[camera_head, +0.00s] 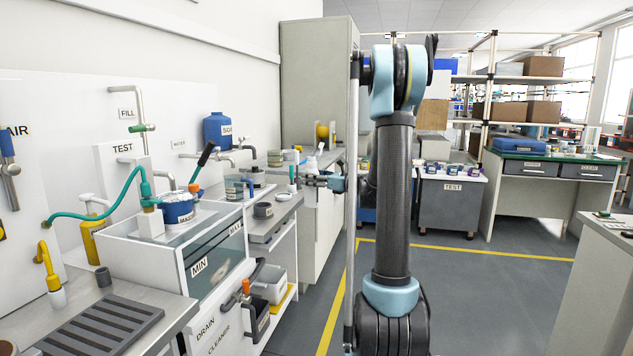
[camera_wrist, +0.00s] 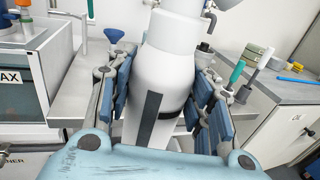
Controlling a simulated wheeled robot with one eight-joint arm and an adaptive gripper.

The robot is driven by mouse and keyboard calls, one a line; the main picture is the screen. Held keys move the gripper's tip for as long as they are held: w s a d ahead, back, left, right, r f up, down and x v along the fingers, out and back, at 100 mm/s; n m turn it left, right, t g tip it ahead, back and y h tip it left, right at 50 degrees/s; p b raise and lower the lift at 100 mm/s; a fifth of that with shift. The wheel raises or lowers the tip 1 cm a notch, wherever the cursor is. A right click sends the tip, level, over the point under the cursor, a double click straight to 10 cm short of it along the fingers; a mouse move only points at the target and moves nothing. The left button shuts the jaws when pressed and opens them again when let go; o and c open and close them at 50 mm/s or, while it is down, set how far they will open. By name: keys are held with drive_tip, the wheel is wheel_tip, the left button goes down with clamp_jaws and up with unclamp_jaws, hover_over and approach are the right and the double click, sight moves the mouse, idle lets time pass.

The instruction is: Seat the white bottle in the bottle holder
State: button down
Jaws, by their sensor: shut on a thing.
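The white bottle (camera_wrist: 168,75) fills the middle of the wrist view, with a dark vertical stripe on its side. My gripper (camera_wrist: 160,100) is shut on it, with blue-padded fingers on both sides of its body. In the head view my gripper (camera_head: 324,181) is small, near the far end of the left counter, and the white bottle (camera_head: 311,164) shows only as a small pale shape beside it. The bottle's lower end is hidden by my gripper, so I cannot tell whether it touches anything. I cannot clearly identify the bottle holder in either view.
The wash tank (camera_head: 190,245) and a dark cup (camera_head: 263,210) line the left counter. The floor inside the yellow line is open.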

drive_tip(key=w+a, duration=0.3)
drive_tip(key=a, duration=0.7)
drive_tip(key=w+a+f, duration=0.1)
drive_tip(key=w+a, duration=0.3)
drive_tip(key=a, duration=0.6)
drive_tip(key=shift+w+a, duration=0.2)
idle(0.5)
drive_tip(key=shift+f, duration=2.5)
idle(1.0)
drive_tip(key=c, duration=0.7)
unclamp_jaws()
drive_tip(key=v, duration=1.2)
